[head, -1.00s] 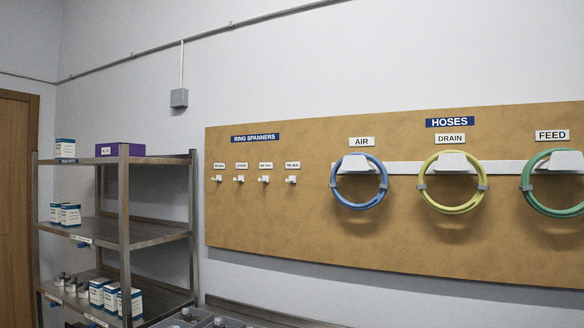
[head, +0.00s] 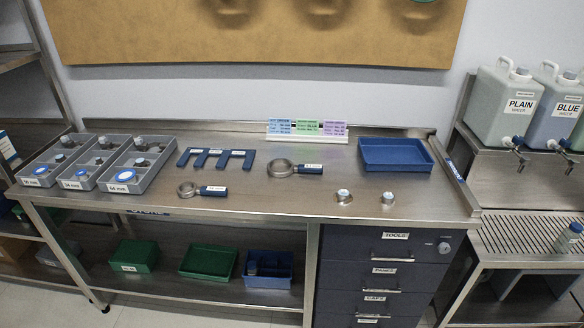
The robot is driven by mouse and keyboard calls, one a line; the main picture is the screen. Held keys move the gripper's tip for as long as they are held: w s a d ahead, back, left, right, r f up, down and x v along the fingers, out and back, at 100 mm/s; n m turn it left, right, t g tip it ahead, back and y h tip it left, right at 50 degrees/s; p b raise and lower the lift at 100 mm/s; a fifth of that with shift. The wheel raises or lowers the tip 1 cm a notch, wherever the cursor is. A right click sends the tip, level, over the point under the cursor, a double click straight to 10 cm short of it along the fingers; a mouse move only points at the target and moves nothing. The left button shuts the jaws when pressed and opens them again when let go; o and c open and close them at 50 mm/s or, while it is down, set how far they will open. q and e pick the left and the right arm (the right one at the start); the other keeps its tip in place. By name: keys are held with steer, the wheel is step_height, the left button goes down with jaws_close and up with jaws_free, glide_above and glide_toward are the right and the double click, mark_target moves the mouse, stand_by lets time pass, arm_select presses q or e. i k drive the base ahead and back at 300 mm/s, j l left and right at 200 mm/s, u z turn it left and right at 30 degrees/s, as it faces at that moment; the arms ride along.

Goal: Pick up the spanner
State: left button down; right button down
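Two ring spanners with blue handles lie flat on the steel bench (head: 330,205). The smaller spanner (head: 202,190) is near the front edge, left of the middle, its ring to the left. The larger spanner (head: 294,169) lies further back near the middle, its ring also to the left. The labels on their handles are too small to read. Nothing is holding either spanner. Neither of my grippers shows in the head view.
Grey sectioned trays (head: 101,162) stand at the left of the bench. A blue slotted holder (head: 217,157), an empty blue tray (head: 395,154), coloured cards (head: 307,129) and two small metal fittings (head: 344,196) are also there. Drawers (head: 378,272) sit below right. Water containers (head: 507,103) stand right.

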mark_target(301, 168)
steer(key=i+l, duration=0.15)
steer(key=l, duration=0.2)
steer(key=i+l, duration=0.15)
steer(key=l, duration=0.15)
steer(key=i+l, duration=0.15)
steer(key=l, duration=0.2)
steer(key=i+l+u, duration=0.1)
steer(key=l, duration=0.25)
steer(key=i+l, duration=0.35)
steer(key=l, duration=0.3)
